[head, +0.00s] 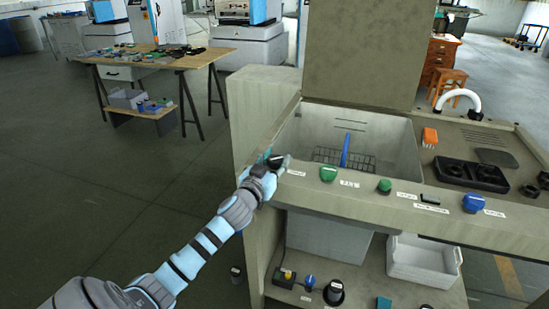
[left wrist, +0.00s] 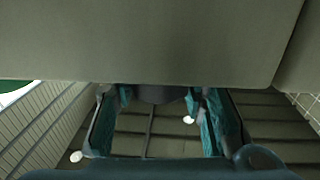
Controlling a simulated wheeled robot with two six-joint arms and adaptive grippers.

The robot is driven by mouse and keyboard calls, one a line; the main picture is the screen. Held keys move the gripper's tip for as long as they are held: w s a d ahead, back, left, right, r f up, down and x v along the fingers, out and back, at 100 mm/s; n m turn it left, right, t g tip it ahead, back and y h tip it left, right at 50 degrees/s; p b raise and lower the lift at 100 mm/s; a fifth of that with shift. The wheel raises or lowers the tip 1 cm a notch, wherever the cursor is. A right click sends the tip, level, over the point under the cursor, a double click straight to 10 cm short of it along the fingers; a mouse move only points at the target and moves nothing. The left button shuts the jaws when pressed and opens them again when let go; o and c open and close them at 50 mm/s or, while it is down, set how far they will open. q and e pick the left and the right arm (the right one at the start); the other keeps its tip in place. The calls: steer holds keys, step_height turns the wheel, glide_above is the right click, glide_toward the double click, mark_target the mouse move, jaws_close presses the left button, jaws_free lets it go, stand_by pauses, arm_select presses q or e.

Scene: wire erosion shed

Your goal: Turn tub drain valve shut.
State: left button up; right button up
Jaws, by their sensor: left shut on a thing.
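My left gripper (head: 277,163) is at the left end of the tub's front ledge (head: 350,195). In the left wrist view its teal-padded fingers (left wrist: 157,108) are on both sides of a dark knob (left wrist: 158,94), which they hold; the knob is mostly hidden by the ledge and gripper. A small label lies just right of it. Along the ledge are a green knob (head: 328,174), a smaller green knob (head: 384,186) and a blue knob (head: 473,203). The labels are too small to read, so I cannot tell which is the drain valve. My right gripper is out of view.
The tub (head: 388,135) holds a wire basket and a blue upright thing. Right of it is a top with black fittings (head: 470,172) and an orange brush (head: 430,137). Below are a white bin (head: 423,262) and small knobs. A wooden table (head: 150,62) stands back left; floor between is clear.

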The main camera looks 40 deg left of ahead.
arm_select(q)
steer(key=m+h+p, duration=0.1)
steer(key=p, duration=0.3)
steer(key=r+m+h+p, duration=0.1)
steer(key=h+p, duration=0.1)
steer(key=p, duration=0.2)
steer(key=m+h+p, duration=0.1)
steer(key=p, duration=0.4)
steer(key=shift+w+a+r+t+h, duration=0.2)
steer(key=shift+r+t+h, duration=0.1)
steer(key=shift+h, duration=0.1)
steer(key=shift+d+f+m+h, duration=0.1)
steer(key=shift+f+m+h, duration=0.3)
steer(key=shift+h, duration=0.2)
steer(key=m+h+b, duration=0.1)
steer(key=f+h+b, duration=0.1)
steer(key=shift+m+h+b, duration=0.35)
steer(key=shift+m+h, duration=0.05)
steer(key=shift+s+m+g+h+b, duration=0.1)
steer(key=shift+m+g+h+b, duration=0.2)
steer(key=shift+g+h+b, duration=0.15)
steer(key=shift+d+h, duration=0.1)
steer(key=shift+h, duration=0.15)
steer(key=shift+s+f, duration=0.1)
steer(key=o, duration=1.2)
steer(key=shift+s, duration=0.1)
